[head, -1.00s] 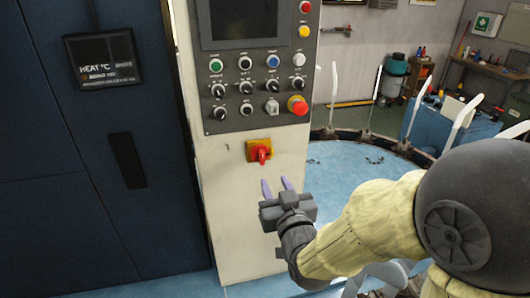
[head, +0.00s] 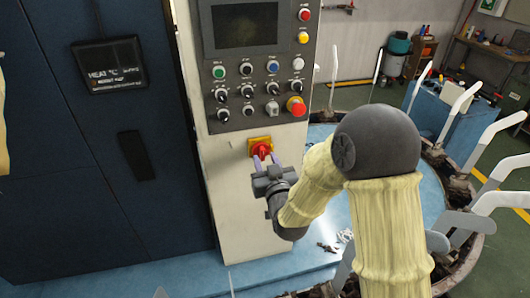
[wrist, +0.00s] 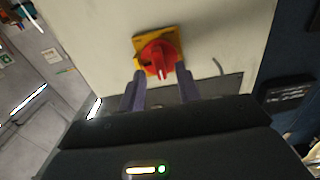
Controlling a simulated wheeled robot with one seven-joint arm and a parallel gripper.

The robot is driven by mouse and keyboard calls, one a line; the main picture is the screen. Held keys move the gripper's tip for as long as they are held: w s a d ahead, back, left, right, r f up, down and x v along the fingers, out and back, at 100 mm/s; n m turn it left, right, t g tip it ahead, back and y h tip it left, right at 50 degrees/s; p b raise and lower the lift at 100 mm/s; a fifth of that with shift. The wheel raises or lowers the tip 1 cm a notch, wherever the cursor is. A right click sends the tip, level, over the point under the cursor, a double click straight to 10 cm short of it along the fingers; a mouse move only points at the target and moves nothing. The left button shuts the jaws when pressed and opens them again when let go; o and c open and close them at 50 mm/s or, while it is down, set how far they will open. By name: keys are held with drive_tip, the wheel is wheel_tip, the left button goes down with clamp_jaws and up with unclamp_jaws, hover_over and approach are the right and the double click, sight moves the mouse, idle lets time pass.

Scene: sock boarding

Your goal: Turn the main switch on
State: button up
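The main switch (head: 261,147) is a red rotary knob on a yellow plate, low on the pale cabinet front below the button panel. It also shows in the wrist view (wrist: 158,58), with a white mark on the knob. My gripper (head: 265,164) is just below the knob with its two purple fingers pointing up at it. In the wrist view the fingers (wrist: 161,82) are apart, one towards each side of the knob's lower part. The gripper is open and empty. Whether a fingertip touches the knob cannot be told.
The button panel (head: 255,93) sits above the switch, with a red emergency button (head: 296,106) at its lower right. A dark blue door (head: 75,190) stands to the left. A round blue table with upright white boards (head: 458,113) is on the right.

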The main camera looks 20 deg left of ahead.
drive_tip(key=shift+x, duration=0.85)
drive_tip(key=shift+s, duration=0.1)
clamp_jaws()
